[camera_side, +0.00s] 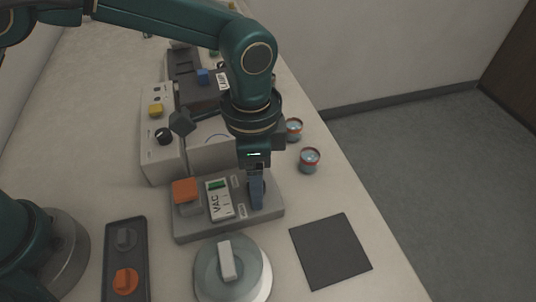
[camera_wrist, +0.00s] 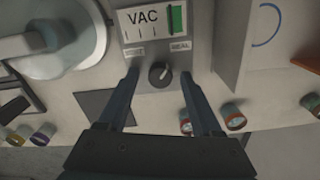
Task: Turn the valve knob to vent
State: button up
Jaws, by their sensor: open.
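The valve knob (camera_wrist: 160,75) is small, round and black, with a light pointer mark tilted up and right, toward the SEAL label (camera_wrist: 180,47). Another label (camera_wrist: 134,52), too small to read, is up and left of the knob. My gripper (camera_wrist: 158,78) is open, with one finger on each side of the knob and a visible gap on both sides. In the side view, my gripper (camera_side: 257,192) is low over the right end of the grey vacuum box (camera_side: 205,232), and the knob is hidden behind it.
The VAC gauge (camera_side: 219,203) and an orange button (camera_side: 185,189) sit beside my gripper on the box. A round chamber with a lid handle (camera_side: 228,260) stands in front. Jars (camera_side: 310,160) and a dark mat (camera_side: 331,250) lie right. A larger control unit (camera_side: 160,150) stands behind.

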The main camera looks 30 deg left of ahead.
grip_shut()
jog(key=shift+n, duration=0.4)
jog(key=n, duration=1.1)
jog(key=shift+n, duration=2.2)
